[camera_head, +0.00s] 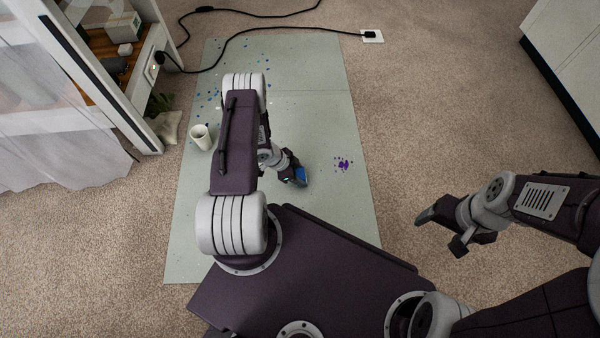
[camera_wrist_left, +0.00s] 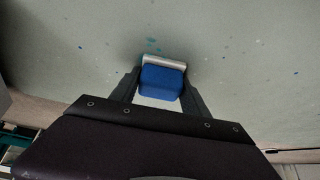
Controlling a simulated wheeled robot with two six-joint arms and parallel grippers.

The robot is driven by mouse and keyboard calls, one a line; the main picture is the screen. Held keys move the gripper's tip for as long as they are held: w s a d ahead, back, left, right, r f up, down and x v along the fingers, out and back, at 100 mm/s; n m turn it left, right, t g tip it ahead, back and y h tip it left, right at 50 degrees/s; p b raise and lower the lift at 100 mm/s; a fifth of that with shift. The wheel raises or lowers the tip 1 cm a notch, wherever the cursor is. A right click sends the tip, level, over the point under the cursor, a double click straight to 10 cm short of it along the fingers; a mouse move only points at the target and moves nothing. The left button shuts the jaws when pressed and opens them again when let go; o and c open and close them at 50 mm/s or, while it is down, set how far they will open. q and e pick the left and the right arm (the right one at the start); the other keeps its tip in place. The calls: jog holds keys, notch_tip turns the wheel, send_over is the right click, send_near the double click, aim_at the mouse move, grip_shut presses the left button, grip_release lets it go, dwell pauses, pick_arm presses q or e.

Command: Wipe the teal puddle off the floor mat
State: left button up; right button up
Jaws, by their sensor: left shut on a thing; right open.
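The floor mat (camera_head: 310,230) is pale grey-green and lies on the carpet. My left gripper (camera_head: 292,178) is shut on a blue block with a pale face (camera_head: 301,176), low over the middle of the mat. In the left wrist view the block (camera_wrist_left: 162,82) sits between both fingers; I cannot tell whether it touches the mat. Small teal spots (camera_wrist_left: 152,42) lie just beyond its pale edge. No larger teal puddle shows; my left arm hides part of the mat in the head view. My right gripper (camera_head: 441,231) is open and empty over the carpet right of the mat.
A purple splatter (camera_head: 343,164) lies on the mat right of my left gripper. A white cup (camera_head: 201,136) stands near the left edge. Blue specks (camera_head: 212,93) dot the far left. A black cable (camera_head: 270,32) crosses the far end. An open cabinet (camera_head: 110,75) stands left.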

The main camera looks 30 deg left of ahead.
pick_arm(q)
jog(key=s+d, duration=0.1)
jog(key=s+p, duration=0.1)
jog(key=shift+s+d+r+p, duration=0.1)
jog(key=shift+s+d+p, duration=0.2)
jog(key=shift+s+d, duration=0.1)
jog(key=shift+s+a+f, duration=0.2)
jog(key=shift+a, duration=0.2)
jog(key=shift+w+a+f+b, duration=0.15)
jog(key=shift+w+a+b, duration=0.1)
jog(key=shift+w+b, duration=0.25)
jog(key=shift+w+a+b, duration=0.55)
jog(key=shift+w, duration=0.25)
jog(key=shift+w+a+r, duration=0.2)
jog(key=shift+w+a, duration=0.15)
jog(key=shift+w, duration=0.1)
jog(key=shift+r, duration=0.25)
jog(key=shift+s+d+p, duration=0.4)
jog(key=shift+s+p, duration=0.15)
jog(key=shift+s, duration=0.05)
jog(key=shift+s+d+p, duration=0.4)
jog(key=shift+s+p, duration=0.1)
jog(key=shift+s, duration=0.1)
jog(key=shift+s+d+f+p, duration=0.15)
jog(key=shift+s+d+p, duration=0.15)
jog(key=shift+s, duration=0.2)
jog(key=shift+f, duration=0.1)
pick_arm(e)
notch_tip(320, 180, up, 3)
jog(key=shift+f, duration=0.15)
